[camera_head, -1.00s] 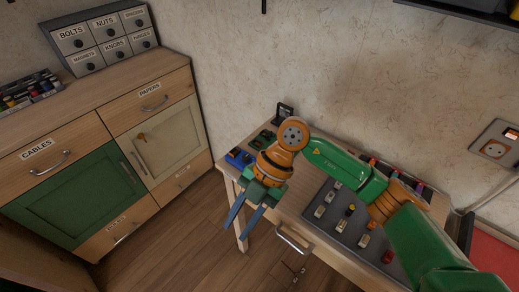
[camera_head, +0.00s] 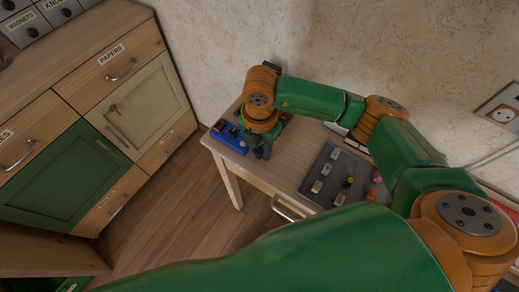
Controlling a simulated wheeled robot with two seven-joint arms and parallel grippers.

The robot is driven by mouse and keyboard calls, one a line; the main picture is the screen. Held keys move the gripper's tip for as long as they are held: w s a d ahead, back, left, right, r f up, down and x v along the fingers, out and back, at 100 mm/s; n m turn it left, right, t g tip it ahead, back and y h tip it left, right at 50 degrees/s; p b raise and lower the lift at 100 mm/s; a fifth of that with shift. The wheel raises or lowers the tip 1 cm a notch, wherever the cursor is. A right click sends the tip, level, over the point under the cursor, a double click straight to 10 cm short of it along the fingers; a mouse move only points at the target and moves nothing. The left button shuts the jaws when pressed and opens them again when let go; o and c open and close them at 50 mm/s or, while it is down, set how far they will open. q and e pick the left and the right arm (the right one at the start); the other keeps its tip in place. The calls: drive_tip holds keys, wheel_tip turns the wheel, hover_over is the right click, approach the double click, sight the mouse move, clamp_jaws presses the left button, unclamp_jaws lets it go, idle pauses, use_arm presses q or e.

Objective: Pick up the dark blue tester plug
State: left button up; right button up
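My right gripper (camera_head: 263,151) is over the back left part of the wooden table, with its fingers pointing down. Its wrist hides much of it, and I cannot tell whether it is open or shut. A blue device (camera_head: 229,138) with small dark and orange parts lies at the table's left corner, just left of the gripper. I cannot make out the dark blue tester plug as a separate thing; it may be at this device or hidden by my arm. My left gripper is out of view.
A dark grey board (camera_head: 317,188) with several small coloured plugs lies on the table to the right. A wooden cabinet (camera_head: 75,75) stands on the left, with open floor between. A wall socket (camera_head: 503,113) is at the right. My arm covers the table's front and right.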

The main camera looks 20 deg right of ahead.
drive_tip(key=shift+w+f, duration=0.1)
clamp_jaws()
drive_tip(key=shift+r, duration=0.2)
